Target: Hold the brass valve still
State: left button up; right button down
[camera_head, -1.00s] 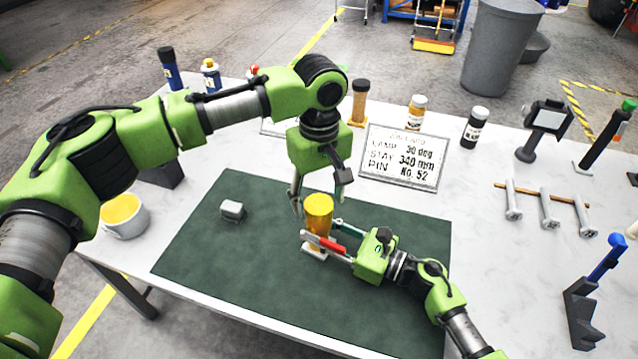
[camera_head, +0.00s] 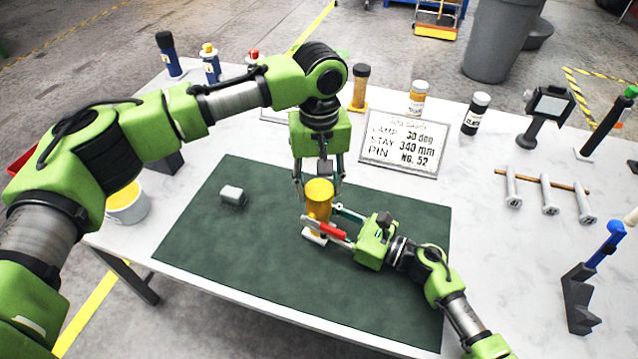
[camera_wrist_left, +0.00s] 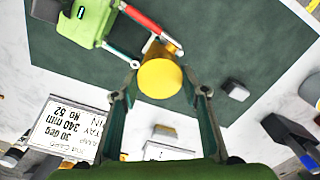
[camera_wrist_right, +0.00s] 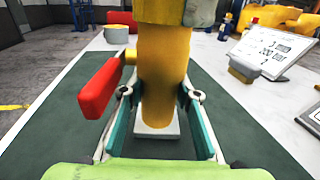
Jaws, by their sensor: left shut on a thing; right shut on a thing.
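The brass valve (camera_head: 319,204) is a yellow upright cylinder with a red lever (camera_head: 333,231) and a pale square foot, standing on the green mat (camera_head: 250,265). My left gripper (camera_head: 319,191) comes down from above and is shut on its upper part. The left wrist view shows the valve's round top (camera_wrist_left: 160,78) between the fingers. My right gripper (camera_wrist_right: 160,95) comes from the right in the head view and is shut on the valve's body (camera_wrist_right: 163,72) lower down. In the right wrist view the red lever (camera_wrist_right: 100,88) sticks out to the left. The fingers hide parts of the body.
A small grey block (camera_head: 233,196) lies on the mat at left. A white sign (camera_head: 404,146) stands behind. A cup (camera_head: 127,205) with yellow contents is at the left edge. Bottles, a stand and a rack of pins (camera_head: 548,194) line the back and right. The front mat is clear.

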pick_arm(q)
jog(key=m, duration=0.6)
pick_arm(e)
jog(key=shift+r, duration=0.15)
pick_arm(q)
jog(key=m, duration=0.5)
jog(key=shift+m, duration=0.4)
jog(key=m, duration=0.5)
jog(key=shift+m, duration=0.4)
jog(key=m, duration=0.4)
jog(key=shift+m, duration=0.3)
jog(key=o, duration=1.3)
notch_tip(320, 180, up, 12)
jog(key=shift+w+f, duration=0.1)
